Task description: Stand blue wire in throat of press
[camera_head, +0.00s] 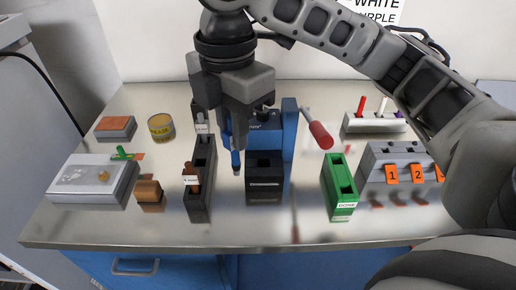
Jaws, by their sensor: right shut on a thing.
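My right gripper (237,128) comes in from the upper right and points down, shut on the blue wire (236,158). The wire hangs upright with a dark lower tip, above the table. The press (289,128) has a blue body, a black front block (265,185) and a lever with a red handle (320,135) on its right. The wire is just left of the black block and looks apart from it. The gripper hides part of the press's upper left, and I cannot clearly see the throat. My left gripper is out of view.
A dark rack (199,205) with labelled pieces stands close left of the press. A green box (341,190) and a grey box with numbered orange tags (378,155) stand right. A yellow tin (161,127) and brown block (149,191) are left. The front table strip is clear.

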